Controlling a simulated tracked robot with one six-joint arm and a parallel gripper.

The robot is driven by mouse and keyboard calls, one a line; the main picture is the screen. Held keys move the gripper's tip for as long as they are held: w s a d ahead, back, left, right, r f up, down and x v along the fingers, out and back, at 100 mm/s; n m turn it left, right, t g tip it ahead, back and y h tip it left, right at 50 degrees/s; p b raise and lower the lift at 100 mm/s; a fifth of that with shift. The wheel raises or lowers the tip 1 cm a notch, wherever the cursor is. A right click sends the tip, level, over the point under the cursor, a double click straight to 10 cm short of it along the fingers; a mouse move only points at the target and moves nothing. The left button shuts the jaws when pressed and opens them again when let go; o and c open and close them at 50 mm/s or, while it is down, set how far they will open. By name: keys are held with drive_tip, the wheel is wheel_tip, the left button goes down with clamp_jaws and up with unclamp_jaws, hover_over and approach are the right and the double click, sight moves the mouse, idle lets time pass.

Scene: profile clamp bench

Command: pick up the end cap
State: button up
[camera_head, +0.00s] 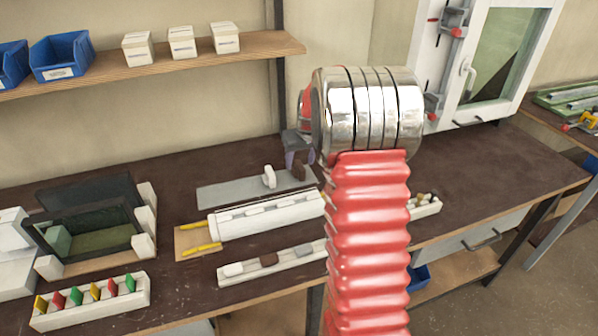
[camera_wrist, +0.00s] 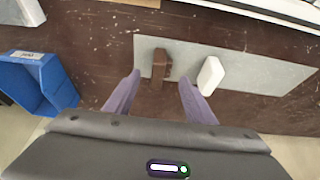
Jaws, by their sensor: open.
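On a grey mat (camera_head: 225,193), a white block-like cap (camera_head: 269,177) and a dark brown one (camera_head: 298,171) stand apart; I cannot tell which the task means. In the wrist view the brown cap (camera_wrist: 160,64) is between and just beyond the fingertips, and the white cap (camera_wrist: 210,76) is to the right, outside the fingers. My gripper (camera_wrist: 161,77) is open and empty, above the mat. In the head view my gripper (camera_head: 298,152) is partly hidden behind my red arm.
A white profile (camera_head: 270,215) lies in front of the mat. A narrow tray (camera_head: 285,266) nearer the front holds white and brown pieces. A dark open-fronted box (camera_head: 90,225) and a rack of coloured pieces (camera_head: 95,312) are left. Bench right of my arm is mostly clear.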

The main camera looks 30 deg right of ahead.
sight(298, 166)
drive_tip(key=shift+x, duration=2.55)
drive_tip(key=shift+w+a, duration=0.1)
drive_tip(key=shift+w, duration=0.05)
drive_tip(key=shift+r, duration=0.1)
drive_tip(key=shift+c, duration=0.3)
drive_tip(key=c, duration=1.1)
